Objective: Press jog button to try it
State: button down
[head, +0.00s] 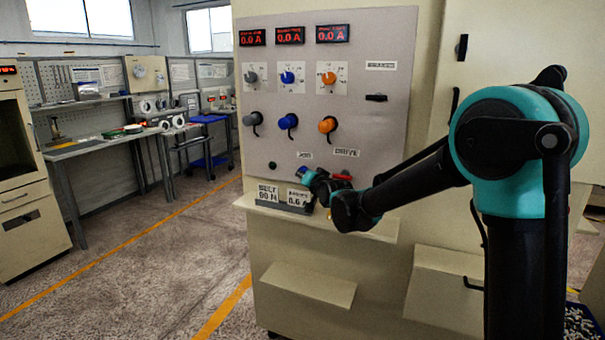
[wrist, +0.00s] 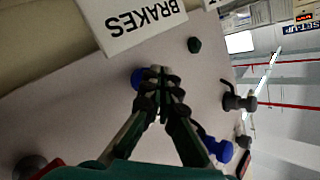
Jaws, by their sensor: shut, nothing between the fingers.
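The jog button is blue. In the wrist view the blue button (wrist: 137,78) sits on the grey panel, partly hidden by my fingertips. In the head view a bit of the blue button (head: 301,171) shows below a small label, mostly covered by my gripper. My gripper (wrist: 161,74) is shut and empty, its fingertips overlapping the button's right side. I cannot tell whether they touch it. In the head view my gripper (head: 312,181) is at the lower part of the panel (head: 225,120).
A green button (wrist: 194,44) and a white BRAKES display block (wrist: 130,18) are close to my fingers. A red control (head: 342,176) sits under the DRIVE label. Blue (head: 288,121), grey (head: 251,118) and orange (head: 328,124) knobs are above. A ledge (head: 370,226) juts out below.

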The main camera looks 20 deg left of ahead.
jog(key=shift+w, duration=0.5)
dwell(0.4)
jog(key=shift+s, duration=0.95)
jog(key=shift+s, duration=0.1)
jog(key=shift+s+a, duration=0.15)
jog(key=shift+s, duration=1.05)
jog(key=shift+s+a, duration=0.1)
jog(key=shift+s, duration=1.1)
